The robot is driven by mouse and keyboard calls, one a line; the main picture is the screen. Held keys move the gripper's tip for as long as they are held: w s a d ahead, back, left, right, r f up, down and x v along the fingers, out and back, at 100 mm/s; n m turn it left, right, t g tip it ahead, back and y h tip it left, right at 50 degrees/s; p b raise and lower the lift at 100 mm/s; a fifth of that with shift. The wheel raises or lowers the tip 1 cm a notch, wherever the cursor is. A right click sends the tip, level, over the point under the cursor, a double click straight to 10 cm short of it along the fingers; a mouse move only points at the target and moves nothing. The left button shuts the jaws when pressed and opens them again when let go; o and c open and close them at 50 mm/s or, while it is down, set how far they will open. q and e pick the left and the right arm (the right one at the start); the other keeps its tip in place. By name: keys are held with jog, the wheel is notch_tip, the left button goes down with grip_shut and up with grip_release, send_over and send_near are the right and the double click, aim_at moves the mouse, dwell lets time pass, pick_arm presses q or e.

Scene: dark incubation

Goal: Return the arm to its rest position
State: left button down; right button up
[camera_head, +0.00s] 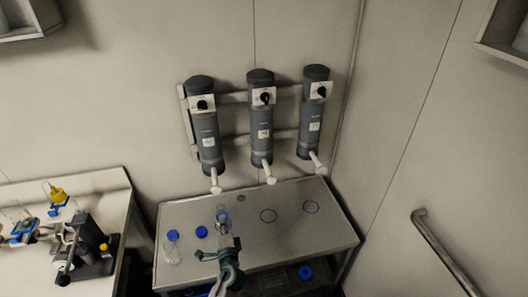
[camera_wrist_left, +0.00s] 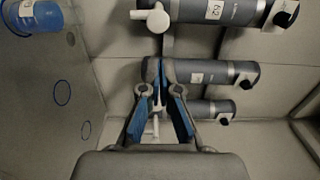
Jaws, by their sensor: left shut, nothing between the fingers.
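My right gripper is in neither view.
Three grey cylinders (camera_head: 207,138) with white spouts hang on the wall above the table. A clear bottle (camera_head: 172,254) and blue caps (camera_head: 202,232) stand on the table's left. A side bench (camera_head: 110,190) holds equipment at left. A handrail (camera_head: 440,250) is at right.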

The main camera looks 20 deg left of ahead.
pick_arm(q)
jog(key=s+f+n+g+h, duration=0.3)
jog(key=s+f+n+g, duration=0.3)
jog(key=s+f, duration=0.6)
jog(key=s+d+f+n+g+h, duration=0.25)
jog(key=s+d, duration=0.25)
jog(key=s, duration=0.4)
jog(key=s+d+f+n+g+h, duration=0.1)
jog(key=s+d+f+g+h, duration=0.25)
jog(key=s+d, duration=0.4)
jog(key=s+a+f+g, duration=0.1)
jog(key=s+f, duration=0.1)
jog(key=f, duration=1.1)
jog(key=s+a+f, duration=0.1)
jog(key=s+f, duration=0.1)
jog(key=f, duration=1.1)
jog(key=s+a+f, duration=0.1)
jog(key=s+f, duration=0.7)
jog(key=s+a+f+g, duration=0.1)
jog(key=s+a+f, duration=0.1)
jog(key=s+f, duration=0.6)
jog(key=shift+s+a+b, duration=0.25)
jog(key=shift+s+b, duration=0.15)
jog(key=shift+s, duration=0.05)
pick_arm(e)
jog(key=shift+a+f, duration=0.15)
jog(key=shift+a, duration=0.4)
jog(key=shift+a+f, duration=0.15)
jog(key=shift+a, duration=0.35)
